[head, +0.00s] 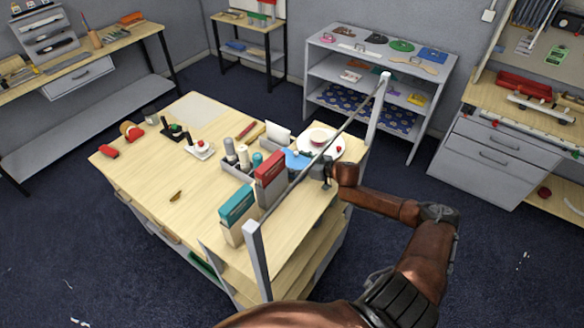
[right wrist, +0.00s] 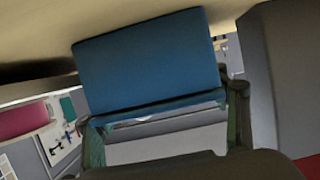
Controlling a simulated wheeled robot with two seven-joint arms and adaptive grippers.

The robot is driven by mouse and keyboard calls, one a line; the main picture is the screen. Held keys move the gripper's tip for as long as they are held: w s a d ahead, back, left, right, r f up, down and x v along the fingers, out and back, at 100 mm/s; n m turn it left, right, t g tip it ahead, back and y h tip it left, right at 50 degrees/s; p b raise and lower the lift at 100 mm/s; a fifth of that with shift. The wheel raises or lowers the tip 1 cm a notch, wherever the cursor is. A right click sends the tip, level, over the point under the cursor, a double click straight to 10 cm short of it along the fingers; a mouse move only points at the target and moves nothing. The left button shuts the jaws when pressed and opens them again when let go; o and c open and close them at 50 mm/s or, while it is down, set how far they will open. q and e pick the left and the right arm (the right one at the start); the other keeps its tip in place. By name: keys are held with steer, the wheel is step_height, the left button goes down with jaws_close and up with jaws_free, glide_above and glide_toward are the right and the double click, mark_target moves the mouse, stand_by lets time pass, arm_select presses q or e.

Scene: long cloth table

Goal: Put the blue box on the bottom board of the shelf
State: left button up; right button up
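The blue box (head: 297,158) shows as a small blue patch right of the red box in the head view, partly hidden. In the right wrist view the blue box (right wrist: 150,62) fills the upper middle. My right gripper (head: 322,170) comes in from the right, just beside the blue box. In the wrist view my right gripper's fingers (right wrist: 165,118) flank the box's near edge, one on each side. Whether they press on it is unclear. The shelf (head: 300,262) has wooden boards below the table's right end. My left gripper is not in view.
A red box (head: 270,178) and a teal box (head: 237,212) stand upright near the rail (head: 325,148), which runs between two grey posts. A white plate (head: 324,146) lies behind the blue box. Cups and bottles stand left of it. The table's left front is mostly clear.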

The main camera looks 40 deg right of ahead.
steer(key=c, duration=0.8)
